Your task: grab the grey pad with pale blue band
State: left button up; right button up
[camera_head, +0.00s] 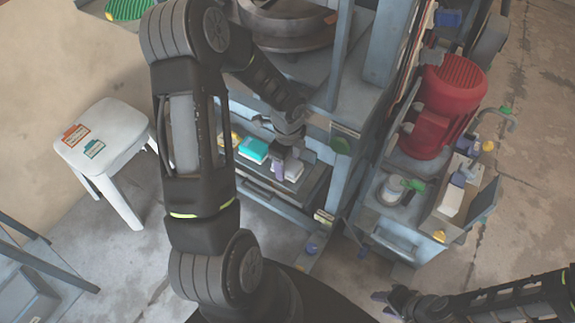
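Several pads lie on a shelf (262,178) in the front of the grey machine. A pale grey pad (294,171) lies at the right of the row; I cannot make out a pale blue band on it. A teal pad (254,149) lies to its left. My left gripper (286,164) points down into the shelf right at the pale grey pad, with a purplish finger beside the pad's left side. Whether it grips the pad is too small to tell. My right gripper (382,304) is low at the right, away from the shelf, with its fingertips apart and empty.
A white stool (105,135) with two labels stands at the left. A red motor (440,105) and an open box (465,200) stand on a bench to the right. The machine's frame closely surrounds the shelf. My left arm hides part of the machine.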

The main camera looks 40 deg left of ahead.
aim_at(288, 163)
pick_arm(q)
jog(key=c, duration=1)
jog(key=shift+r, duration=0.15)
notch_tip(288, 163, up, 18)
jog(key=shift+f+p, duration=0.1)
jog(key=shift+p, duration=1.15)
